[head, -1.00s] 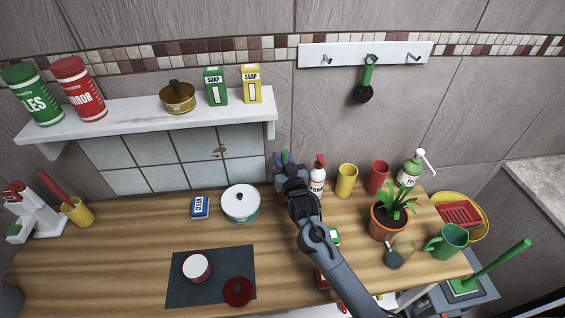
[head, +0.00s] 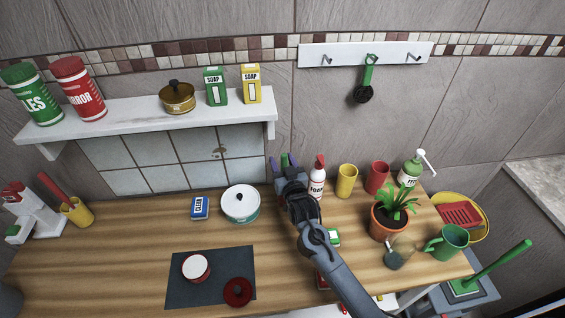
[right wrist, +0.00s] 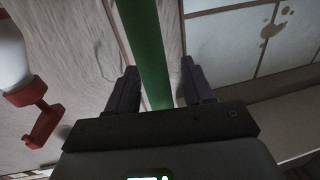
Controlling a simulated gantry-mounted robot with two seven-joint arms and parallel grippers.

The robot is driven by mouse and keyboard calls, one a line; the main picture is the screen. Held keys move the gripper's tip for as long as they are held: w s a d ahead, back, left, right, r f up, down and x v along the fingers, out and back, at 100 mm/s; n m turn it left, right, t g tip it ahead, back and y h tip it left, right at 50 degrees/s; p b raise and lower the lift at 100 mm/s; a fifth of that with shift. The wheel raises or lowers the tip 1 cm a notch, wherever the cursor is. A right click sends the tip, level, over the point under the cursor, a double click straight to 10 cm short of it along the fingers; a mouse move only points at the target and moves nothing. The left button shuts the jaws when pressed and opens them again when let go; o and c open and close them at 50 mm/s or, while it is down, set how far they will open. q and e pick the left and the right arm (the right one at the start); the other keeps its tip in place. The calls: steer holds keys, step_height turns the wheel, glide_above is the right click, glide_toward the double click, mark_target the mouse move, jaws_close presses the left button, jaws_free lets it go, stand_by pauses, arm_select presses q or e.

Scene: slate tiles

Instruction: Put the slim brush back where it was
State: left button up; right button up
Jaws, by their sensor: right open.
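A slim green handle (head: 284,160) stands near the wall at the back of the counter; its lower part is hidden by my gripper, so I cannot see a brush head or what it stands in. My right gripper (head: 284,166) is open with its purple fingers on either side of this handle. In the right wrist view the green handle (right wrist: 150,55) runs between the two spread fingers (right wrist: 160,92), with a narrow gap on the right finger's side. My left gripper is out of view.
A foam bottle (head: 317,178) and yellow cup (head: 347,181) stand close to the right of the gripper. A white pot (head: 240,206) is to its left. A red-handled item is in a yellow holder (head: 77,212) at far left. The shelf (head: 150,118) overhangs upper left.

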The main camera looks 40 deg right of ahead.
steer(key=shift+s+a+r, duration=0.1)
steer(key=shift+s+a, duration=0.1)
steer(key=shift+s, duration=0.25)
steer(key=s+a+f+n+g+y, duration=0.1)
steer(key=s+a+f+g+y, duration=0.1)
steer(key=s+a, duration=0.3)
steer(key=s+a+f+n+g+y, duration=0.2)
steer(key=s+a+f+g, duration=0.2)
steer(key=s, duration=0.9)
steer(key=s+a+f+n+g+y+p, duration=0.1)
steer(key=s+a+f+n+g+y, duration=0.1)
steer(key=s+a+f, duration=0.3)
steer(key=shift+s+a+g+y, duration=0.15)
steer(key=shift+s+a+g, duration=0.1)
steer(key=shift+s, duration=0.4)
steer(key=shift+s+a+g+y, duration=0.2)
steer(key=shift+s+a+g, duration=0.1)
steer(key=shift+s, duration=0.3)
steer(key=shift+s+a+g+y, duration=0.15)
steer(key=shift+s+a+g, duration=0.1)
steer(key=shift+s, duration=0.4)
steer(key=s+a+n+g, duration=0.1)
steer(key=s+g, duration=0.2)
steer(key=s, duration=0.5)
steer(key=shift+s+a+f+g, duration=0.2)
steer(key=shift+s+f+g, duration=0.1)
steer(key=shift+s+f, duration=0.05)
